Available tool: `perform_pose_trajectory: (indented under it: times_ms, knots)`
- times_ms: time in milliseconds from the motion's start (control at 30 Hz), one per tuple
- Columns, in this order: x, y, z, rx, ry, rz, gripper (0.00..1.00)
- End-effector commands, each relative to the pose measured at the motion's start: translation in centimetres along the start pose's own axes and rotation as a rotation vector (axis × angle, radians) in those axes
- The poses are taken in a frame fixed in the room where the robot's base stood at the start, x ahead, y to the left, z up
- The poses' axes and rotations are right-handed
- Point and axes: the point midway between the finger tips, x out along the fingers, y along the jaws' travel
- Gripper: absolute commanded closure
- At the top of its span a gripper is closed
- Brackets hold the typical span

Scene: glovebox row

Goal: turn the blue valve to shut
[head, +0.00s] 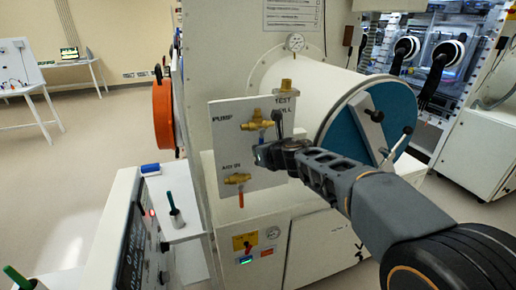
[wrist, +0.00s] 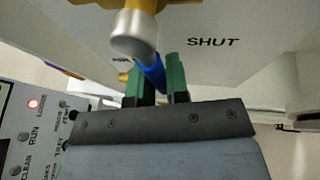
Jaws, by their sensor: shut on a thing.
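The blue valve handle (wrist: 151,68) shows in the wrist view between the two green fingertips of my gripper (wrist: 159,84), which is shut on it. The handle runs back to a brass valve body, with a silver nut (wrist: 133,34) in front. The word SHUT (wrist: 212,42) is printed on the panel to the right of the handle. In the head view my gripper (head: 268,154) is at the white valve panel (head: 222,138), just below the upper brass valve (head: 258,121). My gripper mostly hides the blue handle there.
A lower brass valve (head: 237,179) with an orange handle (head: 241,199) is close below my gripper. A white chamber with a blue round door (head: 345,145) stands right behind my arm. A control console (head: 140,235) is at the lower left. Open floor lies at the far left.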

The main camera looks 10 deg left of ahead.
Motion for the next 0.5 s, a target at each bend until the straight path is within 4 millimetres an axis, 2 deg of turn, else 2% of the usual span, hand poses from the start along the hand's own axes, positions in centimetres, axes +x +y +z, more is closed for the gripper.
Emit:
perform_pose_trajectory:
  times_ms: [500]
  knots:
    - [-0.02,-0.18,-0.09,-0.03,0.008,-0.012,1.0]
